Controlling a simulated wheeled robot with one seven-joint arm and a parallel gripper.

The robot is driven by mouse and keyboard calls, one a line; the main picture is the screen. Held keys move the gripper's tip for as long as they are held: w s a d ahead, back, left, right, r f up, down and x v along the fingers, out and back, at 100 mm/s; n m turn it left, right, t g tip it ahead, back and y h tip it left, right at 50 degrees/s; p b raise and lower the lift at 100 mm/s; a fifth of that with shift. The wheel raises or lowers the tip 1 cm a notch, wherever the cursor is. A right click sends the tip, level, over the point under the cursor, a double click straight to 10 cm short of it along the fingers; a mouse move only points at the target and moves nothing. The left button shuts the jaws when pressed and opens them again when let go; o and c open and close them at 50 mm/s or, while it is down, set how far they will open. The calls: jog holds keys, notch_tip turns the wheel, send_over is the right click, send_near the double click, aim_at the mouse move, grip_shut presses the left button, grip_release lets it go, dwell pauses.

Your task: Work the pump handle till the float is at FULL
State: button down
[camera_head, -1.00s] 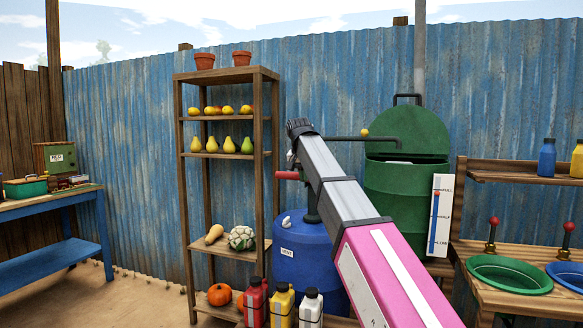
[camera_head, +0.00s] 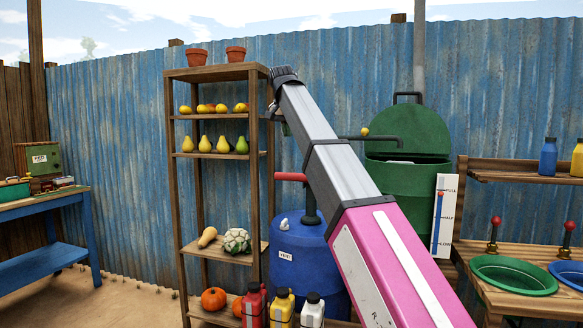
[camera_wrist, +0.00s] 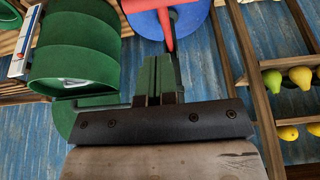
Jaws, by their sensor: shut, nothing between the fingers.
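The red pump handle (camera_head: 291,177) sits on a dark post on top of the blue drum (camera_head: 285,240); my arm hides its right part. The handle also shows at the top of the wrist view (camera_wrist: 165,25). The gauge board (camera_head: 436,238) on the green tank (camera_head: 425,178) is marked FULL, HALF and LOW from the top. Its red float (camera_head: 440,194) is level with or just below the FULL mark, above a blue column. My gripper (camera_head: 286,130) is shut and empty, above the handle and apart from it; its fingers (camera_wrist: 160,68) show in the wrist view.
A wooden shelf (camera_head: 215,73) with fruit and pots stands just left of my gripper. Several bottles (camera_head: 282,307) stand in front of the drum. A bench with green (camera_head: 513,288) and blue bowls is at right, a blue table (camera_head: 52,200) at left.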

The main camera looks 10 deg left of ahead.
aim_at(292, 176)
jog(key=x, duration=1.4)
jog(key=shift+s+f, duration=0.1)
jog(key=shift+s, duration=0.25)
